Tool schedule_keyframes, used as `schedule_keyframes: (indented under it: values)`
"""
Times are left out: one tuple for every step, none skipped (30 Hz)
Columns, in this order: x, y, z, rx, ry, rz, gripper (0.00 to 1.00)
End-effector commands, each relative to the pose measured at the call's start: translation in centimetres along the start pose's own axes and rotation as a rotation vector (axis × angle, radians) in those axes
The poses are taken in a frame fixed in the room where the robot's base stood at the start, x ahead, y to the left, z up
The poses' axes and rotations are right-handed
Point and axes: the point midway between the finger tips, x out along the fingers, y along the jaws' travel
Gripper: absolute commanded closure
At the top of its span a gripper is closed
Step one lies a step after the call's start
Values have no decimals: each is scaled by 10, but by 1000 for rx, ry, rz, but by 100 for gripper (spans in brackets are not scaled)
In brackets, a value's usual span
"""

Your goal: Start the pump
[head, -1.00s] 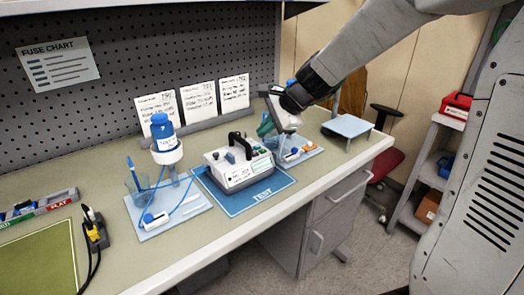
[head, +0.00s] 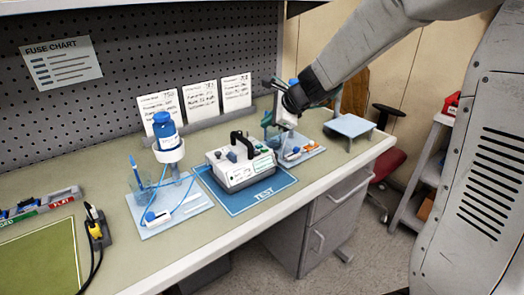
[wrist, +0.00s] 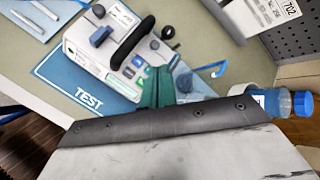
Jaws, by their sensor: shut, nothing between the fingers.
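The pump (head: 240,168) is a white box with a black carry handle, sitting on the blue TEST mat (head: 262,197). In the wrist view the pump (wrist: 85,52) shows a blue part on top, dark knobs and small green and dark panel marks near my fingers. My gripper (head: 268,122) is above and behind the pump's right side in the head view, shut and empty. In the wrist view the green fingers of my gripper (wrist: 155,88) overlap the pump's near right edge. I cannot tell whether they touch it.
A blue bottle in a stand (head: 165,130) and a clear beaker (head: 140,187) stand left of the pump. A second blue-capped bottle (wrist: 285,103) is close beside my wrist. A tray with orange parts (head: 305,153) lies right. Cards line the back.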

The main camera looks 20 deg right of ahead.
Motion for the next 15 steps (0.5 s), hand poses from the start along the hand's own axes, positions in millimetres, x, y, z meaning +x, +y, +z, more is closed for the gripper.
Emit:
schedule_keyframes:
  values:
    - [6,5,-4,3,1,3,100]
    - [9,8,-7,2,1,4,100]
    - [13,11,-10,3,1,5,100]
    - [16,13,-12,4,1,4,100]
    - [19,14,-14,3,1,4,100]
    - [22,17,-17,2,1,3,100]
    - [25,19,-19,3,2,3,100]
    - [28,21,-21,3,1,4,100]
    - [31,23,-23,2,1,4,100]
    - [33,24,-24,2,0,3,100]
    - [34,26,-26,2,0,3,100]
    - [36,27,-27,1,0,2,100]
    - [38,28,-28,2,0,2,100]
    - [39,29,-29,1,0,2,100]
    - [40,30,-30,1,0,2,100]
